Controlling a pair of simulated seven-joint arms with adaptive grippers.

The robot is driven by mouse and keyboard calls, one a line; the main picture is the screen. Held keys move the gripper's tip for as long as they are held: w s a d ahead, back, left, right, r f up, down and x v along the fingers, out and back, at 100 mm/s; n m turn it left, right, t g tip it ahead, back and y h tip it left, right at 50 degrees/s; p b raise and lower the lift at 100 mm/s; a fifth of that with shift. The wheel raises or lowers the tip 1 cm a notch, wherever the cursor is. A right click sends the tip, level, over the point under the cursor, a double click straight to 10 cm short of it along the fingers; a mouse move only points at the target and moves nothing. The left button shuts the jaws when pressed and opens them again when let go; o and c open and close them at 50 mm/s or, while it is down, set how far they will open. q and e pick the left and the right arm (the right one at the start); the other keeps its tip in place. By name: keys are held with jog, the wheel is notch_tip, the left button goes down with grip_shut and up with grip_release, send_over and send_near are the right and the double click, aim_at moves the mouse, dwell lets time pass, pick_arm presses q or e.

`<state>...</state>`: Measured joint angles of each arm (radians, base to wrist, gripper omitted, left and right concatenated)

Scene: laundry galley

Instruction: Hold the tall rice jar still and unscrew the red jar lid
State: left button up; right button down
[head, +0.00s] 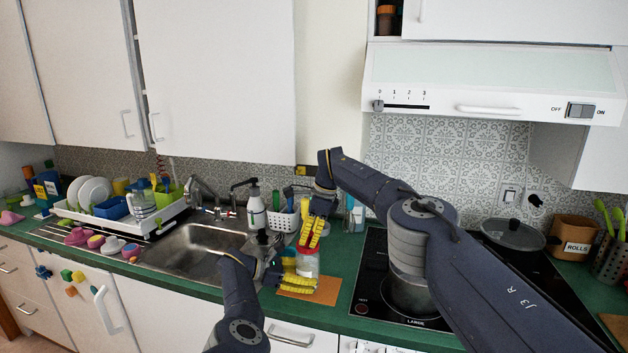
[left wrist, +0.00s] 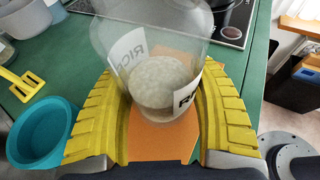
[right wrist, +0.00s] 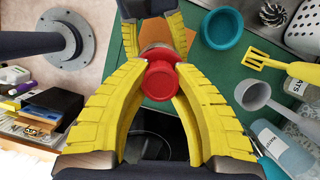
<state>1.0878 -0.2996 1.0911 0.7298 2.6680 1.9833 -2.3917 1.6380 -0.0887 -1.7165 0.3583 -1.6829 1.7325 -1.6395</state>
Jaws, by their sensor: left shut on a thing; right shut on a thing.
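The tall rice jar (head: 308,265) is clear, with pale rice at its bottom and a RICE label. It stands upright over an orange mat (head: 296,294) on the green counter. My left gripper (head: 299,281) is shut around its lower body; the left wrist view shows a yellow finger on each side of the jar (left wrist: 160,85). The red jar lid (right wrist: 160,82) is at the jar's top. My right gripper (head: 310,234) comes down from above and is shut on the lid, its fingers on opposite sides.
A teal bowl (left wrist: 42,130) and a yellow slotted turner (left wrist: 22,86) are close by. A sink (head: 195,250) and dish rack (head: 120,215) lie left. A hob with a pot (head: 408,297) lies right. A soap bottle (head: 256,208) stands behind.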

jog(key=shift+r, duration=0.3)
jog(key=shift+r, duration=2.05)
pick_arm(q)
jog(key=o, duration=1.7)
jog(key=shift+a, duration=0.1)
jog(key=shift+v, duration=3.65)
